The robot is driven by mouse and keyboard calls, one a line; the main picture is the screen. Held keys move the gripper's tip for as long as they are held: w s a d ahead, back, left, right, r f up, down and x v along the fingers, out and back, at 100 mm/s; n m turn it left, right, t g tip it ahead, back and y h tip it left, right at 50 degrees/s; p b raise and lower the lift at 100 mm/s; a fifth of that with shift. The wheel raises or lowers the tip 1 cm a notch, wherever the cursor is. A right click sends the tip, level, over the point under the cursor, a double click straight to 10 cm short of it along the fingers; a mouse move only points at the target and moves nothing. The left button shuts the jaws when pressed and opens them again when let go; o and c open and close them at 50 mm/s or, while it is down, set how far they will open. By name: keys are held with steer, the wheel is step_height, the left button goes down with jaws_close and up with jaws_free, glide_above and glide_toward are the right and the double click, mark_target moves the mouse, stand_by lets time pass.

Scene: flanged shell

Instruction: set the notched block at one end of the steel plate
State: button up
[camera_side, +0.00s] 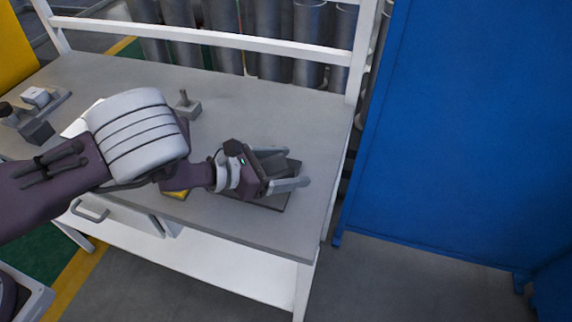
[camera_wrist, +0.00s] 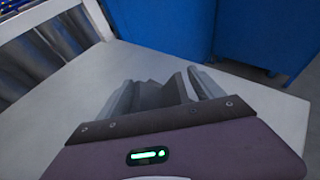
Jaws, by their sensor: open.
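My gripper (camera_side: 297,167) is low over the right part of the workbench, its two grey fingers spread apart. A dark grey block (camera_side: 272,163) lies between the fingers, with gaps too small to judge for contact. In the wrist view the block (camera_wrist: 160,93) stands between the fingers, and its top outline looks stepped, like a notch. A flat dark plate (camera_side: 277,202) shows partly under my gripper; most of it is hidden. I cannot tell whether the block rests on the plate or at which end.
The grey bench top (camera_side: 240,112) is clear behind and right of my gripper. A small grey part with a post (camera_side: 187,106) stands at the back. Other grey blocks (camera_side: 38,130) lie at the left. A blue panel (camera_side: 460,130) stands beyond the right edge.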

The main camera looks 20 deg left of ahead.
steer(key=shift+r, duration=0.15)
steer(key=v, duration=1.2)
steer(key=shift+w, duration=0.1)
